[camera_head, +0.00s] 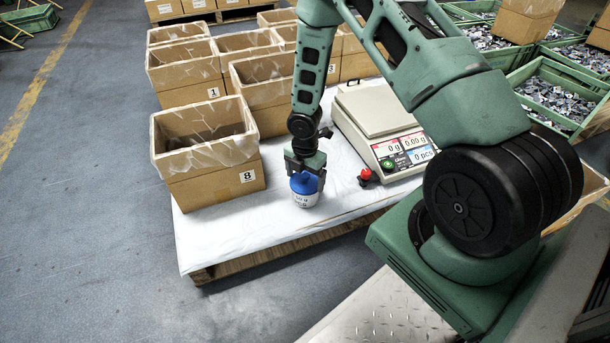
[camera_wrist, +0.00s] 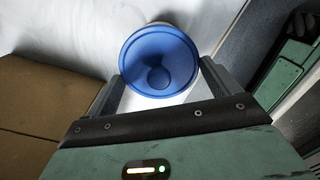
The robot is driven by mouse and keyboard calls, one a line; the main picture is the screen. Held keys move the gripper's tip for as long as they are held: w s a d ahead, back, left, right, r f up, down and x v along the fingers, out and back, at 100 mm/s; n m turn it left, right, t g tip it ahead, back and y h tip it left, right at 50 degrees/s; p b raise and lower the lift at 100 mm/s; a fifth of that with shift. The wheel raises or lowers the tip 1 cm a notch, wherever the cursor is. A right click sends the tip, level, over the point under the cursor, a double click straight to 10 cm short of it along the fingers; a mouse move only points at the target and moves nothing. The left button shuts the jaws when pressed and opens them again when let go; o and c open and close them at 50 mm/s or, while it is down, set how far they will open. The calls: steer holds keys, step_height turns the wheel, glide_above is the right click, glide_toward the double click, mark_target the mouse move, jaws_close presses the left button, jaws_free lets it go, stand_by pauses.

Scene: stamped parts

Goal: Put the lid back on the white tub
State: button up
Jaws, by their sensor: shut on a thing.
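The white tub (camera_head: 305,200), with dark print on its side, stands upright on the white-covered table near its front edge. The blue lid (camera_head: 303,183) is directly above the tub's top, and I cannot tell whether it is fully seated. My gripper (camera_head: 306,177) points down and is shut on the lid, one finger on either side. In the wrist view the round blue lid (camera_wrist: 160,62) lies between the fingertips of my gripper (camera_wrist: 161,84). It hides nearly all of the tub; only a pale sliver shows behind its far edge.
Box 8 (camera_head: 215,188), an open lined carton, stands left of the tub, with several more cartons behind. A weighing scale (camera_head: 385,125) stands to the right. A small red knob-like object (camera_head: 366,177) lies between tub and scale. Bare table cover (camera_head: 235,235) lies in front.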

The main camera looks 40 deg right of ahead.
stand_by(0.3)
steer(key=o, duration=0.7)
steer(key=shift+r, duration=0.1)
steer(key=shift+r+p, duration=3.45)
steer(key=shift+p, duration=0.3)
steer(key=shift+f, duration=0.1)
jaws_close()
